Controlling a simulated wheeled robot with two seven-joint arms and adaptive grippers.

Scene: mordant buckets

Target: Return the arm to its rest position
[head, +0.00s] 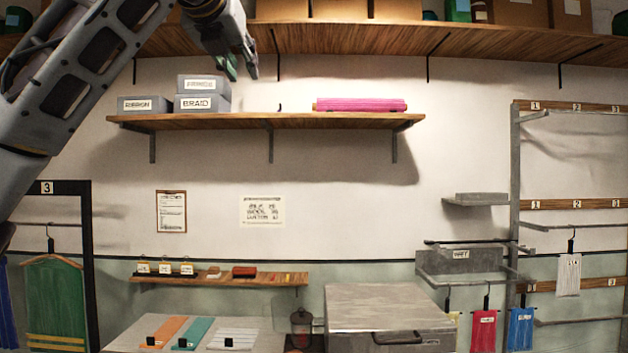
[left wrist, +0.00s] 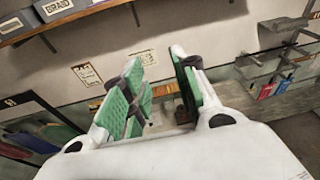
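My left arm (head: 75,75) is raised and reaches across the upper left of the head view. My left gripper (head: 240,66) hangs at its end, fingers pointing down, in front of the wall between the top shelf and the middle shelf. In the left wrist view the green-padded fingers (left wrist: 162,78) stand apart with nothing between them. My right gripper is not in view.
The top shelf (head: 350,38) holds boxes and green containers. The middle shelf (head: 340,121) holds grey boxes (head: 203,103) and a pink roll (head: 360,104). A grey chest (head: 388,305) stands below. Racks (head: 514,180) stand at right. The wall between is open.

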